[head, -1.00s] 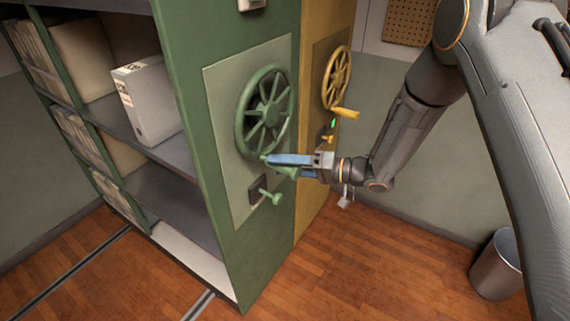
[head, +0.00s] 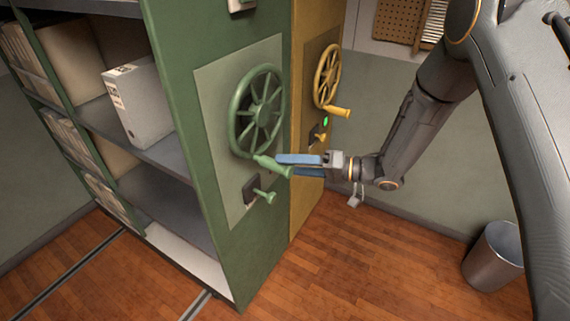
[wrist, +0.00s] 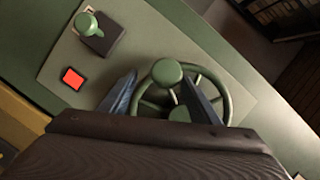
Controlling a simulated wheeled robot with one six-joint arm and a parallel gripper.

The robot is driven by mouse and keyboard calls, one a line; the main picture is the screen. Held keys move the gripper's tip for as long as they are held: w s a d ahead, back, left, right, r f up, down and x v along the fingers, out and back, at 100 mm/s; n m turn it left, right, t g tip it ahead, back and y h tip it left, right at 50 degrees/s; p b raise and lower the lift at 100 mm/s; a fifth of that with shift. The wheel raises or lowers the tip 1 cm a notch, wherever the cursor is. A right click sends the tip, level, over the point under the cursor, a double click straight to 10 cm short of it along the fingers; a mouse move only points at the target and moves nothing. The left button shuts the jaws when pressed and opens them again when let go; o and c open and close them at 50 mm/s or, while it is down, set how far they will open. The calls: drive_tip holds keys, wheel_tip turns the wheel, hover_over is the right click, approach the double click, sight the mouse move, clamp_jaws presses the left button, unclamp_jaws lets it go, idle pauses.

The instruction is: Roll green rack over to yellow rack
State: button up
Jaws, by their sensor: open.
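The green rack (head: 213,217) stands beside the yellow rack (head: 302,204), with no gap showing between their end panels. The green handwheel (head: 233,125) is on the green rack's panel, and its crank handle (head: 268,163) sticks out at the lower rim. My gripper (head: 284,165) is open, its blue fingers at the free end of this handle. In the wrist view the handle knob (wrist: 167,72) shows between the two spread fingers, with the wheel behind. Whether the fingers touch it cannot be told. A green lever (head: 265,195) sits below; a red light (wrist: 72,78) glows beside it.
The yellow wheel (head: 319,86) has its own handle (head: 338,111) and a green light (head: 325,122), close to my gripper. Floor rails (head: 197,305) run under the racks. A metal bin (head: 492,258) stands right. Wooden floor (head: 370,285) in front is clear.

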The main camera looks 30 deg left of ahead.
drive_tip(key=v, duration=0.5)
drive_tip(key=shift+d+p, duration=0.35)
idle(0.4)
